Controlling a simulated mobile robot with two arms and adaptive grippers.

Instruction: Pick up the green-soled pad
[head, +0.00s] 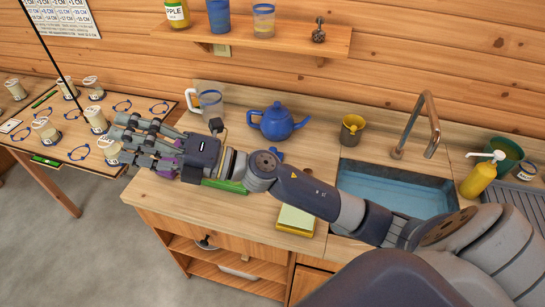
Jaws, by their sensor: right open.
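A green flat edge (226,186) shows on the counter just below my right wrist. It looks like the green-soled pad, but my wrist hides most of it. My right gripper (124,143) is open and reaches left past it, over the counter's left end. I see nothing held between its fingers. A second pad with a pale top and yellow sides (296,219) lies near the counter's front edge, beside my forearm. My left gripper is not in view.
A clear mug (210,103), a blue teapot (276,122) and a yellow cup (352,129) stand along the back of the counter (165,195). The sink (400,190) is on the right, with a yellow soap bottle (480,177). A table with jars (97,121) is at left.

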